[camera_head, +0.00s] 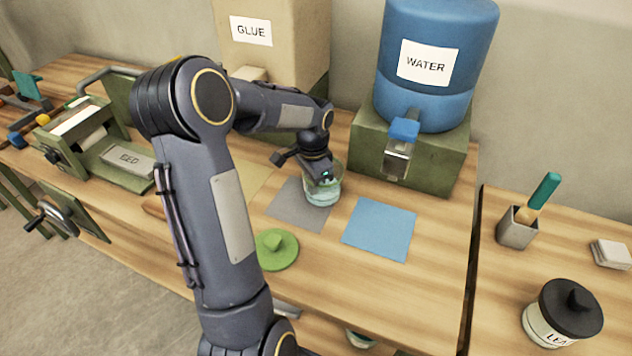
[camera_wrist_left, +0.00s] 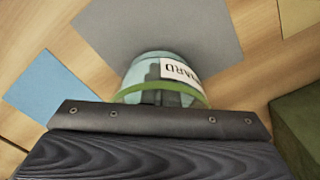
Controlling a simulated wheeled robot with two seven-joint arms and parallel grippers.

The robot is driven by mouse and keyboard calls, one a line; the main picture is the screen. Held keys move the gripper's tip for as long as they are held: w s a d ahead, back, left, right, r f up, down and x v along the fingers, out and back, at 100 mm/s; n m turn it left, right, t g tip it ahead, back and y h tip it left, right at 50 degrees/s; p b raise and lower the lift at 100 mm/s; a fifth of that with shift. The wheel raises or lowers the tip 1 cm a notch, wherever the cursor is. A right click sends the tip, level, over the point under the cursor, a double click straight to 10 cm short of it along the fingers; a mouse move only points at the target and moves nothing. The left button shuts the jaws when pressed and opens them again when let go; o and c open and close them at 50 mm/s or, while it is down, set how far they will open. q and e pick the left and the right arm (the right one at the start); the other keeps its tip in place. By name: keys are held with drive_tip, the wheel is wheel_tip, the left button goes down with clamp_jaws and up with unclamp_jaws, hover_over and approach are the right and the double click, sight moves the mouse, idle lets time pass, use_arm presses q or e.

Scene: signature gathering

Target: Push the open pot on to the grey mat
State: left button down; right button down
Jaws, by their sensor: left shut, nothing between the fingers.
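The open pot (camera_head: 323,193) is clear glass with a green rim and pale contents. In the head view it stands upright over the back right edge of the grey mat (camera_head: 284,211). In the left wrist view the pot (camera_wrist_left: 140,75) shows a partly readable label and overlaps the edge of the grey mat (camera_wrist_left: 160,25). My left gripper (camera_head: 322,178) is shut and empty, low at the pot's rim. Its fingers (camera_wrist_left: 160,98) show close against the pot or over its rim; exact contact is unclear. My right gripper is not in view.
A blue mat (camera_head: 380,228) lies right of the grey one, and a green lid (camera_head: 277,250) lies in front. The water dispenser's green stand (camera_head: 436,158) is close behind on the right. The glue box (camera_head: 290,45) is at the back.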

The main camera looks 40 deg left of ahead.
use_arm(q)
drive_tip(key=s, duration=0.2)
drive_tip(key=s+a, duration=0.2)
drive_tip(key=s, duration=0.1)
drive_tip(key=shift+s, duration=0.3)
drive_tip(key=shift+r, duration=0.1)
wheel_tip(320, 180, up, 8)
drive_tip(key=shift+f, duration=0.2)
